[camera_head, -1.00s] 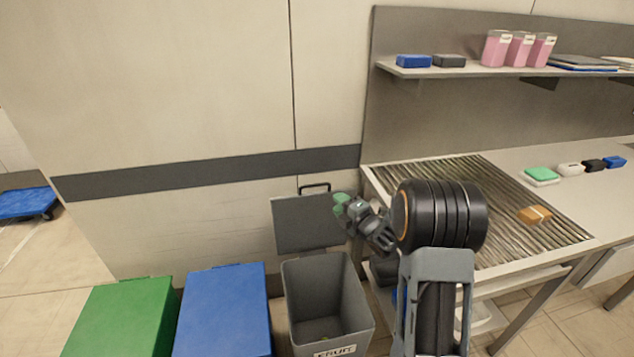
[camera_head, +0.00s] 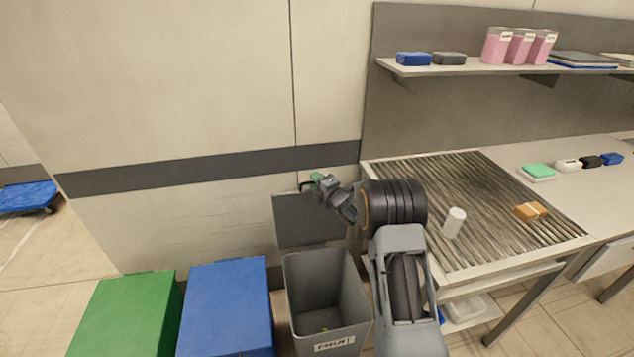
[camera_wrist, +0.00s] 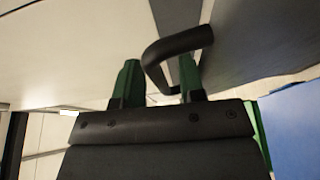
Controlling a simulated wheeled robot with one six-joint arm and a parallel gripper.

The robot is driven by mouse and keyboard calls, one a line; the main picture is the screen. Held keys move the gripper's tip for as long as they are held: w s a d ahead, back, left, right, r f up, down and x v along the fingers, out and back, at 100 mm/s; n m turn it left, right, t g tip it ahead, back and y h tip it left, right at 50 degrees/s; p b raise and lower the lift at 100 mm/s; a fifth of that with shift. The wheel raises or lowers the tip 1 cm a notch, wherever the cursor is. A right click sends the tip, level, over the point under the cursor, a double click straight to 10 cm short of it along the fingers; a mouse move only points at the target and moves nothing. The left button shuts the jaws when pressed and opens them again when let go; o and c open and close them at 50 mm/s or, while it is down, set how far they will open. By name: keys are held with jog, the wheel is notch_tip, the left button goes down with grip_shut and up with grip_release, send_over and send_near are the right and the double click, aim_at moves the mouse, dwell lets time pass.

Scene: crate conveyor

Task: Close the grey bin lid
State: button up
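The grey bin (camera_head: 350,300) stands in front of the wall with its mouth uncovered. Its grey lid (camera_head: 300,222) is raised upright behind it, near the wall. The black loop handle (camera_head: 304,186) is at the lid's top edge, partly hidden by my gripper. My gripper (camera_head: 318,180) is at the right part of that handle. In the wrist view, its two green fingers (camera_wrist: 158,72) are apart. The curved end of the handle (camera_wrist: 175,50) shows at the fingertips, between or just in front of them; contact cannot be told.
A blue bin (camera_head: 226,305) and a green bin (camera_head: 125,315) stand left with lids down. A slatted conveyor table (camera_head: 480,200) is close at the right, holding a white bottle (camera_head: 454,222) and an orange box (camera_head: 530,211). A shelf (camera_head: 490,70) hangs above.

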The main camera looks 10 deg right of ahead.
jog(key=shift+c, duration=0.4)
grip_shut()
